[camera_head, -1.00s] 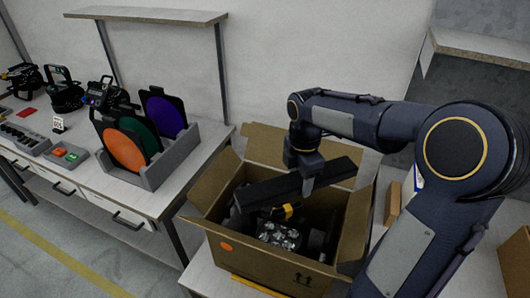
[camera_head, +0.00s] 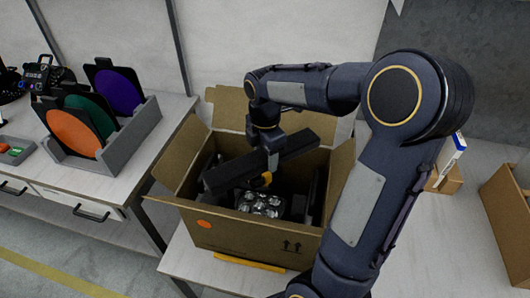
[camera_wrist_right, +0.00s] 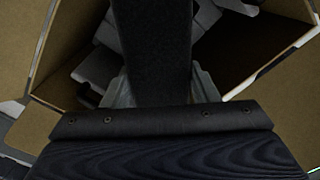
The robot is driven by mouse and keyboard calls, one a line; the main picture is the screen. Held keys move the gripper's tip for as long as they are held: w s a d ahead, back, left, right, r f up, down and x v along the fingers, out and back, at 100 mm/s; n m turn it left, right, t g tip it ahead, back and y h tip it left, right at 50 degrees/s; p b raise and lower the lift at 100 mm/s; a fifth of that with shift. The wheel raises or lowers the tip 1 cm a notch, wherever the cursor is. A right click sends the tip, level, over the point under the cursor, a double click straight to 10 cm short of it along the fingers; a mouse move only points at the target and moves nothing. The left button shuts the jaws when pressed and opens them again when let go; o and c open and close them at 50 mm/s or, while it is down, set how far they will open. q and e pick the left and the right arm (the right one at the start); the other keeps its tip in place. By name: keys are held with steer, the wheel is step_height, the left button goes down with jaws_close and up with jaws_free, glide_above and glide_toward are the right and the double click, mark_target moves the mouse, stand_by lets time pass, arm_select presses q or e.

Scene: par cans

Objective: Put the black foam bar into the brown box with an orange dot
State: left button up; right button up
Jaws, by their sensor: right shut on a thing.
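The brown box with an orange dot (camera_head: 240,232) stands open on the white table in the head view, with its flaps spread outward. The black foam bar (camera_head: 228,174) lies slantwise over the box opening, its right end higher than its left. My right gripper (camera_head: 272,158) is shut on the bar near its middle, above the box. In the right wrist view the bar (camera_wrist_right: 152,45) runs up between the fingers, with the box's brown walls around it. Inside the box are a par can with several clear lenses (camera_head: 260,204) and other dark parts. My left gripper is out of view.
A grey rack (camera_head: 128,138) with orange, green and purple discs stands on the left table. Another brown box (camera_head: 508,212) stands at the right, with a small carton (camera_head: 447,180) near it. Bare white tabletop lies right of the box.

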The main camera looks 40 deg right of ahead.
mark_target(265, 154)
steer(key=o, duration=1)
steer(key=shift+o, duration=0.2)
step_height(265, 154, up, 8)
steer(key=shift+f, duration=0.1)
steer(key=shift+p, duration=0.3)
